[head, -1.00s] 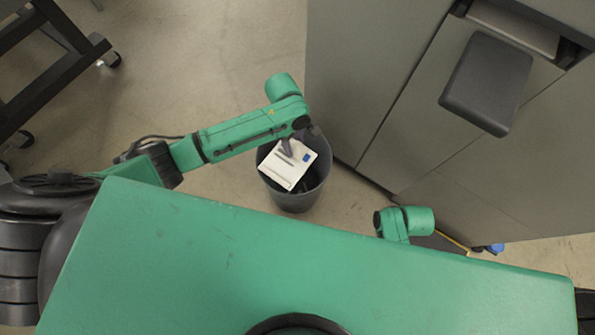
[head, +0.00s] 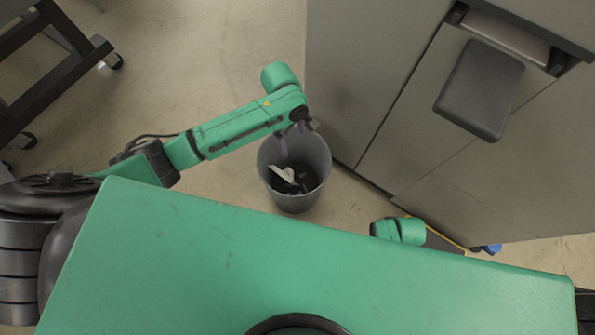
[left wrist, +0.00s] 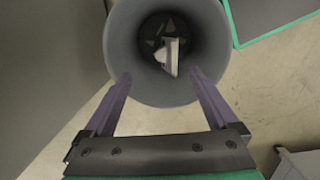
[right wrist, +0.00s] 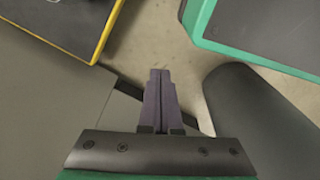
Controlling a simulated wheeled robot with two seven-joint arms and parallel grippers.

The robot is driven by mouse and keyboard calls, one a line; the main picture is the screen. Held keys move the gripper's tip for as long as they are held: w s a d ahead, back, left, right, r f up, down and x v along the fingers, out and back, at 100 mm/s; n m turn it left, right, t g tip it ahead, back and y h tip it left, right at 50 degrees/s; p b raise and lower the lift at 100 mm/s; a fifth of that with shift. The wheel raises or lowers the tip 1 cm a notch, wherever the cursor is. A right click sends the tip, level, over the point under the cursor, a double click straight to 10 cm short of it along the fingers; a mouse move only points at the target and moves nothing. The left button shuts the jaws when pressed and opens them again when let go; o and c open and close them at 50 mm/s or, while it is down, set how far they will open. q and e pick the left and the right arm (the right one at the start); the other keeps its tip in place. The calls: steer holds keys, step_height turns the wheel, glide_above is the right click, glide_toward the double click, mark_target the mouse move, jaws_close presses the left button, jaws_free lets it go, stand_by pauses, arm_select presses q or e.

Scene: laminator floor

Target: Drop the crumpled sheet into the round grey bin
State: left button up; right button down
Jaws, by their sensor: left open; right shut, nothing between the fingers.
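The round grey bin (head: 318,158) stands on the floor below my left gripper. The pale sheet (head: 283,173) lies down inside it, beside dark contents; in the left wrist view the sheet (left wrist: 171,58) rests tilted near the bin's bottom. My left gripper (head: 292,148) is over the bin's mouth. In the left wrist view its two fingers (left wrist: 160,78) are wide apart with nothing between them, in front of the near rim of the bin (left wrist: 150,97). My right gripper (right wrist: 160,72) is shut and empty in the right wrist view, away from the bin.
A large grey machine (head: 375,70) with a dark protruding block (head: 480,88) stands right of the bin. A dark frame on castors (head: 50,75) is at the upper left. A yellow-edged dark item (right wrist: 65,20) lies near my right gripper. Open floor (head: 210,60) lies behind my left arm.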

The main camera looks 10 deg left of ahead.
arm_select(q)
step_height(320, 180, up, 10)
steer(key=a+p, duration=0.1)
steer(key=p, duration=0.1)
steer(key=shift+w+p, duration=0.25)
steer(key=shift+p, duration=0.1)
arm_select(e)
steer(key=s+d+f, duration=0.1)
steer(key=s+f, duration=0.3)
steer(key=s, duration=0.1)
steer(key=shift+s+d, duration=0.25)
steer(key=shift+s, duration=0.05)
